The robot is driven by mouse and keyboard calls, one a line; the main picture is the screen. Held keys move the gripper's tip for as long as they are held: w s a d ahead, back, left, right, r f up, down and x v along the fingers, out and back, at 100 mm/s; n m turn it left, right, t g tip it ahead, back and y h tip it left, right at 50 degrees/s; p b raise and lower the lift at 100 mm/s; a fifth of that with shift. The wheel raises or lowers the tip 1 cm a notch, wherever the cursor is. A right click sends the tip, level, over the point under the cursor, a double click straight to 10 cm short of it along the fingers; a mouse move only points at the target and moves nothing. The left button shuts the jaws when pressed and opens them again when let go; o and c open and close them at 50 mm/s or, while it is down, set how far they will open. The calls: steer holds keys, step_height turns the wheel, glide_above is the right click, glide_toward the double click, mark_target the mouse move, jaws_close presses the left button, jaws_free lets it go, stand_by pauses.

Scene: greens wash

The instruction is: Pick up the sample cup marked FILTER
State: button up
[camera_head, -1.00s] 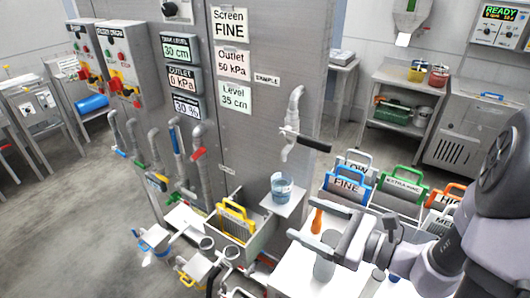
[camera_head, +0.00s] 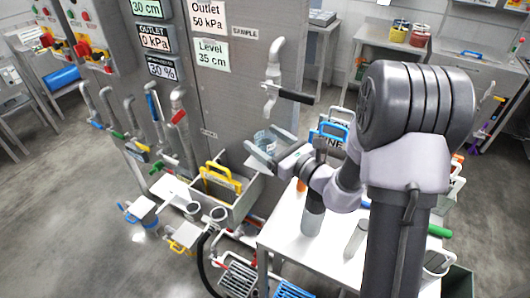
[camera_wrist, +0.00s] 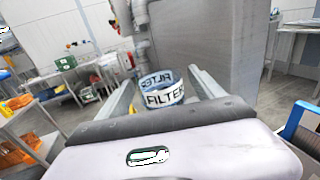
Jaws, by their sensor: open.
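The sample cup (camera_head: 264,139) is a clear cup with a bluish tint under the sample tap. In the wrist view the cup (camera_wrist: 162,92) shows a white band reading FILTER, with the band's far side seen mirrored through it. My gripper (camera_head: 260,137) is open and reaches to the cup, its fingers partly hiding it in the head view. In the wrist view my gripper (camera_wrist: 162,77) has one finger on each side of the cup, with no clear contact. The cup looks upright. Its base and the small shelf under it are mostly hidden.
The grey tap (camera_head: 272,75) with a black handle (camera_head: 296,95) hangs just above the cup. A grey cabinet (camera_head: 235,90) stands behind. A bin with a yellow-handled screen (camera_head: 222,178) is at lower left. A white table (camera_head: 285,235) lies below my arm.

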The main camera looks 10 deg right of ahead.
steer(key=shift+r, duration=0.1)
jaws_close()
stand_by(0.3)
steer(key=shift+r, duration=0.1)
